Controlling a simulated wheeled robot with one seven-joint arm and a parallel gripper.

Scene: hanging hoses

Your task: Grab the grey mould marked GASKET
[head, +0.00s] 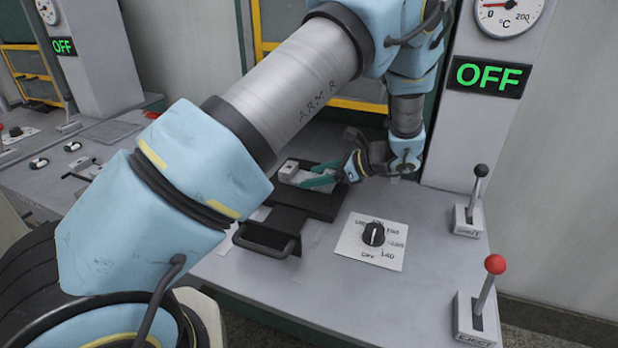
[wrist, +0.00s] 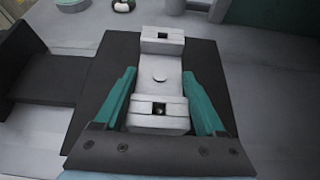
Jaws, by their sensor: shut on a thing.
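The grey mould (head: 292,171) sits on a dark plate on the grey machine bench in the head view. In the wrist view my gripper (wrist: 160,100) is shut on the near part of the mould. My arm hides some of the bench in the head view.
The dark plate (head: 325,206) has a handle (head: 268,243) at its front. A temperature dial (head: 373,235), a red-knobbed EJECT lever (head: 487,290) and a black-knobbed lever (head: 474,195) stand to the right. A green OFF sign (head: 487,77) is above. Another similar machine is at left.

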